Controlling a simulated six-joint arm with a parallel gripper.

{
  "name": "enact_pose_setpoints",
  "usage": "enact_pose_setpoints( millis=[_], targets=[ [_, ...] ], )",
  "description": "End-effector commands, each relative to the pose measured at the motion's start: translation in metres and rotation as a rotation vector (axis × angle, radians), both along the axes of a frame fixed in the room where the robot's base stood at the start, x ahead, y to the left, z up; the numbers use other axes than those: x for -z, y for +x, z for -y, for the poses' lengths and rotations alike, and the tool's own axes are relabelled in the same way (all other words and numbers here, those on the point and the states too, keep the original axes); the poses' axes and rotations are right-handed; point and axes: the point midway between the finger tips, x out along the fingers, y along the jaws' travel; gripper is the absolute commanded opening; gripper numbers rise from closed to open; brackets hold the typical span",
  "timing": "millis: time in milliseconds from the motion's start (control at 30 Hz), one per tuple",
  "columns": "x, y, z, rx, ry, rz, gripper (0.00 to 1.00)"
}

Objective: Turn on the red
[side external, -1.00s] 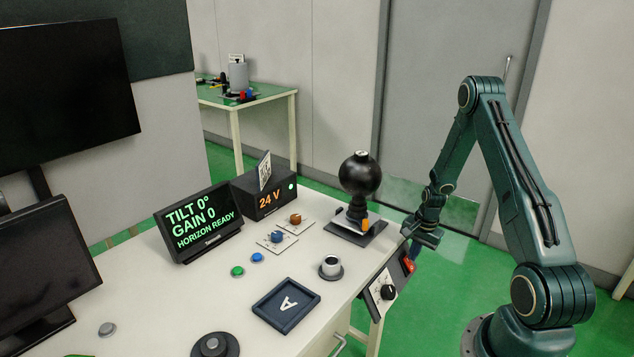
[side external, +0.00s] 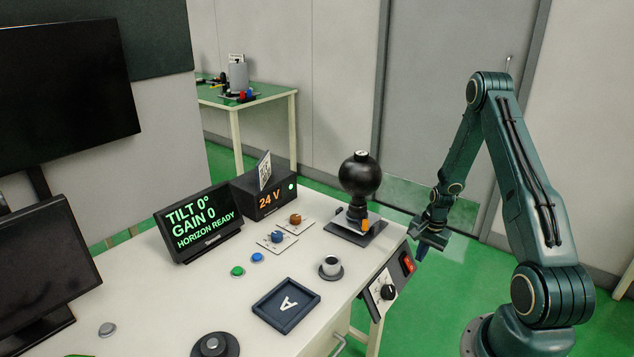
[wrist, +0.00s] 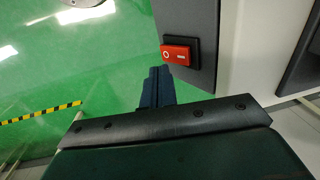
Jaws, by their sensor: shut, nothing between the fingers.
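The red rocker switch (side external: 408,263) sits on the dark panel at the table's right front edge. In the wrist view the red switch (wrist: 177,53) shows its O and bar marks, in a black frame. My gripper (side external: 421,252) is shut and empty, just right of the panel and near the switch. In the wrist view my gripper's fingertips (wrist: 159,72) are together, just below and left of the switch. I cannot tell whether they touch it.
A black knob (side external: 389,292) is on the same panel, below the switch. A black ball on a stand (side external: 360,176) is on the table behind. A display (side external: 200,222) reads TILT 0°, GAIN 0, HORIZON READY. Open floor lies right of the table.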

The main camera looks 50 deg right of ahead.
Motion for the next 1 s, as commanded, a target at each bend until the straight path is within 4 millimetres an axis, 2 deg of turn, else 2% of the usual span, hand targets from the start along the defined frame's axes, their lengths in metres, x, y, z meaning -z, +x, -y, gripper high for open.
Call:
enact_pose_setpoints(
  millis=[200,700,1000],
  targets=[
    [-0.02,-0.021,0.0,0.001,-0.002,0.002,0.0],
    [-0.088,-0.013,0.0,-0.001,-0.003,0.002,0.0],
    [-0.113,-0.011,0.0,-0.001,-0.001,0.001,0.0]
  ],
)
